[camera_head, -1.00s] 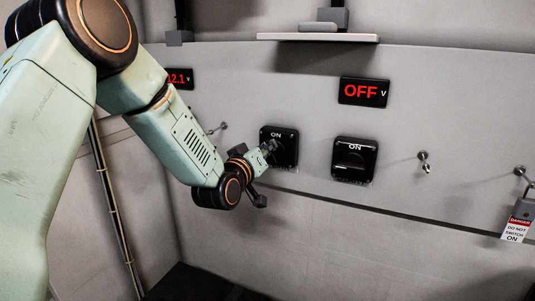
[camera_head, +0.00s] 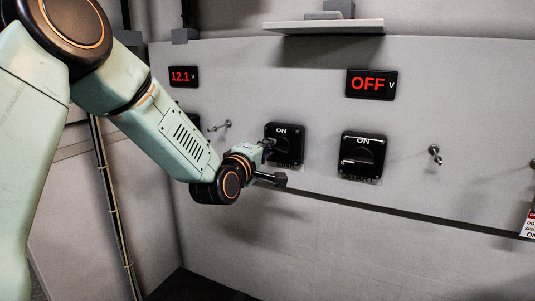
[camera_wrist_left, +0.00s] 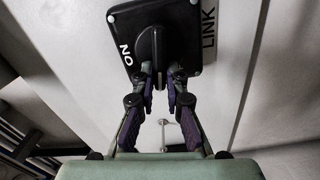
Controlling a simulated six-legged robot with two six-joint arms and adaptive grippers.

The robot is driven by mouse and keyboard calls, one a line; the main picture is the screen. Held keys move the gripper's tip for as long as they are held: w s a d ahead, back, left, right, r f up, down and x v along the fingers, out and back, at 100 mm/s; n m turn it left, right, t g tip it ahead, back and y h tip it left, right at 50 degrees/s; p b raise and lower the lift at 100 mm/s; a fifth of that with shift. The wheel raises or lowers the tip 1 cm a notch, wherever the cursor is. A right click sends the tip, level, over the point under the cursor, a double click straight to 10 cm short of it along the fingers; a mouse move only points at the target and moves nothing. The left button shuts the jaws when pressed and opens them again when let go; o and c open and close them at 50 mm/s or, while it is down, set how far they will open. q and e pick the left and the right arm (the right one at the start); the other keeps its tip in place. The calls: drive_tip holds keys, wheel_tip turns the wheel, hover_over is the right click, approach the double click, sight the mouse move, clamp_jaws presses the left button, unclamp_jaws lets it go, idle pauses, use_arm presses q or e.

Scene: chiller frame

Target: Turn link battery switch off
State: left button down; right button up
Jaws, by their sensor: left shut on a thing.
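The link battery switch (camera_head: 291,149) is a black square plate marked ON on the grey wall panel, left of a second switch. In the left wrist view the plate (camera_wrist_left: 182,50) carries ON at its left side, and LINK is printed on the panel to its right. Its black knob (camera_wrist_left: 155,45) stands with its long side upright in that view, crosswise to the ON mark. My left gripper (camera_wrist_left: 158,78) is shut on the knob, a finger at each side. In the head view the gripper (camera_head: 268,148) partly covers the switch. My right gripper is not in view.
A second black switch (camera_head: 362,156) sits to the right, below a red OFF display (camera_head: 371,84). A 12.1 display (camera_head: 183,77) is at the left. Metal pegs (camera_head: 435,152) stick out of the panel. A grey shelf (camera_head: 325,27) juts out above. A tag (camera_head: 529,224) shows at the right edge.

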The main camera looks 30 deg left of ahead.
use_arm(q)
drive_tip(key=shift+f+n+b, duration=0.2)
drive_tip(key=shift+n+b, duration=0.25)
drive_tip(key=shift+n, duration=0.55)
drive_tip(key=c, duration=1.4)
unclamp_jaws()
drive_tip(key=shift+d, duration=0.1)
drive_tip(key=s, duration=1.2)
drive_tip(key=shift+d, duration=0.25)
drive_tip(key=shift+w, duration=0.1)
